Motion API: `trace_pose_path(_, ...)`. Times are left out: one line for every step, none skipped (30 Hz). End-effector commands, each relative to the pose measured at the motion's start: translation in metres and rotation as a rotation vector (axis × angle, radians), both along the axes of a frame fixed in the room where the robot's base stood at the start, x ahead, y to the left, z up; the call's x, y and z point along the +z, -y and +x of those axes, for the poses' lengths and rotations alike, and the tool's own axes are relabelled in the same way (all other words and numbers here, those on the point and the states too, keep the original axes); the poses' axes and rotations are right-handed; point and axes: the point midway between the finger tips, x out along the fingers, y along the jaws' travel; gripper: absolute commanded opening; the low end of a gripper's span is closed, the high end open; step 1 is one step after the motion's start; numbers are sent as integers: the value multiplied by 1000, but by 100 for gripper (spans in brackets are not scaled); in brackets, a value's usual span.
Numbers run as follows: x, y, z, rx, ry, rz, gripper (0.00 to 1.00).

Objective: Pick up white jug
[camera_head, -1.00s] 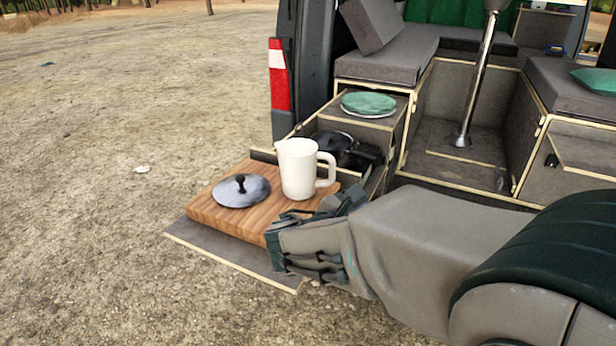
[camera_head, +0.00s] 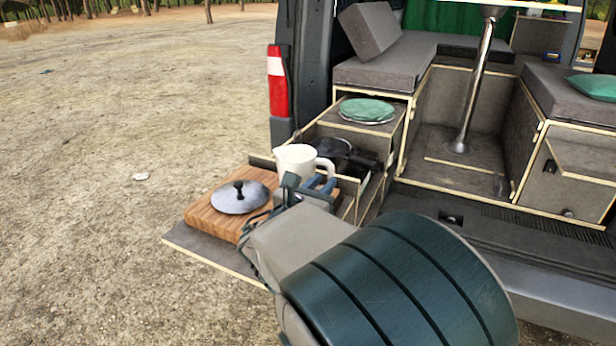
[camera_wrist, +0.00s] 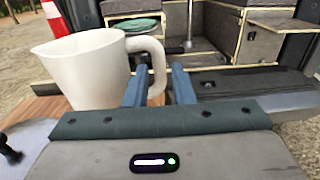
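The white jug (camera_head: 297,160) stands upright on the wooden cutting board (camera_head: 208,214) on the pulled-out shelf. Its handle points right, and my arm hides its lower part in the head view. In the wrist view the jug (camera_wrist: 88,72) fills the left side, with its handle (camera_wrist: 157,62) just beyond my fingers. My gripper (camera_wrist: 158,85) is open, its two blue fingers apart. I cannot tell whether either finger touches the handle.
A grey lid with a black knob (camera_head: 240,196) lies on the board left of the jug. A dark pot (camera_head: 335,148) sits in the drawer behind it. Green plates (camera_head: 367,110) rest on the cabinet. Open ground lies to the left.

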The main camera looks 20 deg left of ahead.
Motion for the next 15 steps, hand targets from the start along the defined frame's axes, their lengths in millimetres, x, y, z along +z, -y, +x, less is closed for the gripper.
trace_pose_path(-1, 0, 4, -1, 0, -2, 22)
trace_pose_path(-1, 1, 7, -1, 1, -2, 22)
trace_pose_path(-2, 1, 11, -2, 2, -3, 22)
trace_pose_path(-4, 1, 16, -2, 2, -3, 22)
trace_pose_path(-5, 1, 20, -2, 1, -3, 22)
trace_pose_path(-6, 2, 26, -4, 2, -2, 22)
trace_pose_path(-8, 3, 30, -4, 1, -3, 22)
trace_pose_path(-8, 3, 35, -4, 1, -2, 22)
trace_pose_path(-7, 3, 40, -3, 2, -1, 22)
trace_pose_path(-7, 4, 43, -2, 1, -1, 22)
trace_pose_path(-7, 4, 46, -2, 1, -1, 22)
trace_pose_path(-7, 5, 49, -3, 1, 0, 22)
trace_pose_path(-7, 5, 51, -2, 1, 0, 22)
trace_pose_path(-7, 5, 52, -2, 1, 1, 22)
trace_pose_path(-7, 5, 52, -1, 0, 1, 22)
